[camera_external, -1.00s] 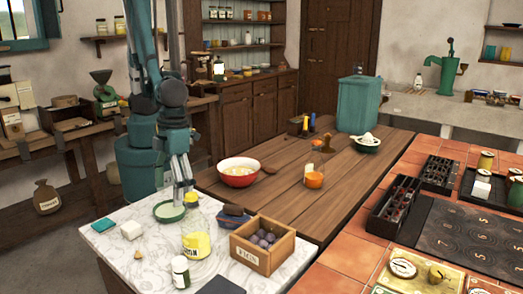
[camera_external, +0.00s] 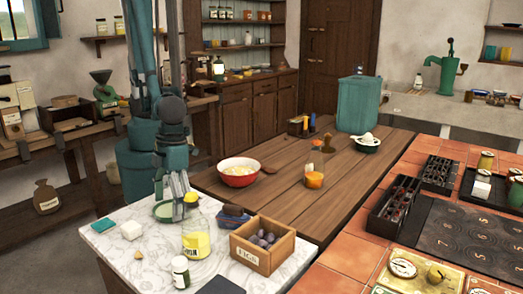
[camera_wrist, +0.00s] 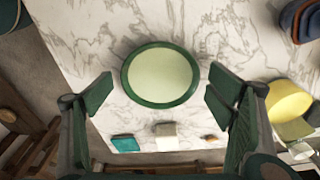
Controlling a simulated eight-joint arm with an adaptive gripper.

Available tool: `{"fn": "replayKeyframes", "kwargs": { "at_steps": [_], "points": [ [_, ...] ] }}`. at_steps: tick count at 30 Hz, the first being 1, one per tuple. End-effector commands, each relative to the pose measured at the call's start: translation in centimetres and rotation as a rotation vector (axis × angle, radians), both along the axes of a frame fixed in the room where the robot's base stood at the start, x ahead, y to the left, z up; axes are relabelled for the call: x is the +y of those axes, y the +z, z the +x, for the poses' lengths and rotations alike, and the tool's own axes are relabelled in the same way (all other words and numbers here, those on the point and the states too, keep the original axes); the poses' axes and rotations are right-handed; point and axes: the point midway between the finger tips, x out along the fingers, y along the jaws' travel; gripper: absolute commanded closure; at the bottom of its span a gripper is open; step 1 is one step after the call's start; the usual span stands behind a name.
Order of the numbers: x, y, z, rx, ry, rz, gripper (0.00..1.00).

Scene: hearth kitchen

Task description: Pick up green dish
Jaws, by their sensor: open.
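The green dish (camera_external: 162,211) is round with a dark green rim and a pale green inside. It sits flat on the white marble counter (camera_external: 130,262). In the wrist view the dish (camera_wrist: 160,75) shows whole, near the middle, a little ahead of my fingers. My gripper (camera_wrist: 158,92) is open and empty, with one finger on each side of the dish's near part. In the external view my gripper (camera_external: 177,207) is low over the dish and hides its right side. I cannot tell the exact height gap.
A teal cloth (camera_external: 103,226) and a white block (camera_external: 131,230) lie left. A wooden crate (camera_external: 262,249) and a blue item (camera_external: 233,219) are further right.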

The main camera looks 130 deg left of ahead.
Motion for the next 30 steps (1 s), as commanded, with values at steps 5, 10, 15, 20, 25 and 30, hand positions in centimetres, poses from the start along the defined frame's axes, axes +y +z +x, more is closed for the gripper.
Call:
{"fn": "replayKeyframes", "kwargs": {
  "at_steps": [5,10,15,20,25,30],
  "points": [
    [0.0,0.0,0.01,0.0,0.0,0.0,0.19],
    [0.0,0.01,0.01,0.0,0.0,0.0,0.31],
    [0.0,0.01,0.01,0.0,0.0,0.0,0.52],
    [0.0,0.01,0.01,0.0,0.0,0.0,0.52],
    [-0.01,0.11,0.02,0.0,0.0,0.0,0.52],
    [-0.01,0.68,0.05,0.0,0.0,0.0,0.52]
  ]
}}
